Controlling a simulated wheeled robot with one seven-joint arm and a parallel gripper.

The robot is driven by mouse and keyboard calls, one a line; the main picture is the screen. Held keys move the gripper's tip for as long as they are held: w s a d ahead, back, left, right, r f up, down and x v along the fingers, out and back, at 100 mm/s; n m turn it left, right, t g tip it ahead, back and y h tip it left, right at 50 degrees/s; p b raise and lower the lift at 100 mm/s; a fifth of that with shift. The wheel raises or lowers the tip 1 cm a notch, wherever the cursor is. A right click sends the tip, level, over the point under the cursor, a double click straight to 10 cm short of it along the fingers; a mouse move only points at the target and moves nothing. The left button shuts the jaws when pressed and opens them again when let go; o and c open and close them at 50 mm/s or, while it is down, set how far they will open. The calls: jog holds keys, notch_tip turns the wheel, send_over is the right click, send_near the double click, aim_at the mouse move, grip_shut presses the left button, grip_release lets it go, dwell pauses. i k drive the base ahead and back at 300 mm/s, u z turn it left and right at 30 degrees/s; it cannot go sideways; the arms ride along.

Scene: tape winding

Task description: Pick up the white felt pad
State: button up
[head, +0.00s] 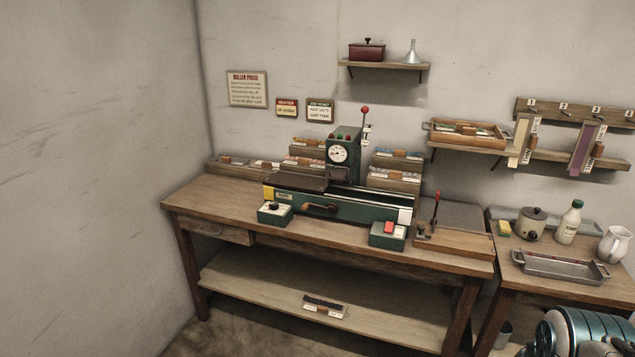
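No single thing stands out clearly as the white felt pad. Pale flat pieces with small brown blocks lie on the stepped wooden racks behind the press, among them a whitish one (264,163) at the back left of the bench. A dark strip with white parts and a brown block (324,307) lies on the bench's lower shelf. These pieces are too small to tell their material. My gripper is not in view.
A green roller press (340,206) with a dial and a red-knobbed lever stands on the wooden bench (200,197). Green control boxes (388,236) sit at its front. A side table at right holds a metal tray (560,267), pot (530,223), bottle (569,221) and jug (614,244).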

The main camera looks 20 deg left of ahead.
aim_at(259, 165)
jog(key=u, duration=0.5)
jog(key=i, duration=0.6)
jog(key=u, duration=1.3)
jog(key=i, duration=2.55)
jog(key=z, duration=0.65)
